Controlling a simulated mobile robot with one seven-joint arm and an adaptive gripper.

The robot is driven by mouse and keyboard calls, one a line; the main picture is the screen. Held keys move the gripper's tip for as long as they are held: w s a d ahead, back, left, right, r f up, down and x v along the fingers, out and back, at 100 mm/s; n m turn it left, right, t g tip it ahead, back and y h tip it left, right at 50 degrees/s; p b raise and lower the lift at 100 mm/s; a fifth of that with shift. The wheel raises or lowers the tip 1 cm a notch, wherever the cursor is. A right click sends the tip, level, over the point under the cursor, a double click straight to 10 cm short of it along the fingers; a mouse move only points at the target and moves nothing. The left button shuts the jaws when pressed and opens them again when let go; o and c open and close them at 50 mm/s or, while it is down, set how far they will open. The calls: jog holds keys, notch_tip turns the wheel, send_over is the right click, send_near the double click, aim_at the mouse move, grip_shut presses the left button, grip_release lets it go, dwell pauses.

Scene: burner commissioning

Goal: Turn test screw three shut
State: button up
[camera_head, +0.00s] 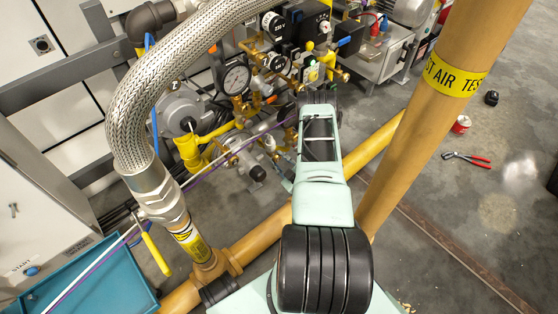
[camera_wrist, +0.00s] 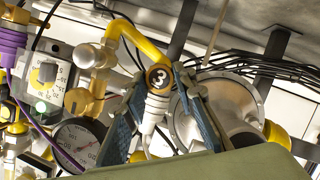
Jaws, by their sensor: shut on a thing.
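Test screw three shows in the wrist view as a round dark tag with a white 3 and a yellow rim (camera_wrist: 159,77), on top of a pale ribbed fitting (camera_wrist: 154,108). My gripper (camera_wrist: 160,92) has one blue-grey finger on each side of it and is shut on it. The tag shows between the fingertips. The exact contact faces and the screw's thread are hidden by the fingers. In the head view my arm reaches to the valve group, and its end hides the gripper and the screw.
A pressure gauge (camera_head: 236,78) and yellow gas pipes (camera_head: 190,150) crowd the left of my arm. A thick braided hose (camera_head: 130,105) arches nearby. A tan upright pipe (camera_head: 425,110) stands close on the right. Red pliers (camera_head: 467,159) lie on open floor.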

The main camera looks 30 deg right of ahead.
jog(key=m+y, duration=0.2)
jog(key=m, duration=0.1)
jog(key=m+y, duration=0.1)
jog(key=shift+d+r+g, duration=0.1)
jog(key=shift+d+g, duration=0.2)
jog(key=shift+g, duration=0.1)
jog(key=m+y, duration=0.1)
jog(key=m, duration=0.1)
jog(key=m+y, duration=0.1)
jog(key=m, duration=0.1)
jog(key=shift+w+d+y, duration=0.1)
jog(key=shift+d+y, duration=0.05)
jog(key=shift+y, duration=0.15)
jog(key=m+y, duration=0.1)
jog(key=m, duration=0.1)
jog(key=m+y, duration=0.1)
jog(key=shift+f+m, duration=0.2)
jog(key=shift+m, duration=0.2)
jog(key=m+t+y, duration=0.1)
jog(key=m+y, duration=0.1)
jog(key=m, duration=0.2)
jog(key=shift+d+f, duration=0.1)
jog(key=shift+w+m+t, duration=0.1)
jog(key=shift+m+t, duration=0.2)
jog(key=o, duration=1.2)
jog(key=shift+c, duration=0.2)
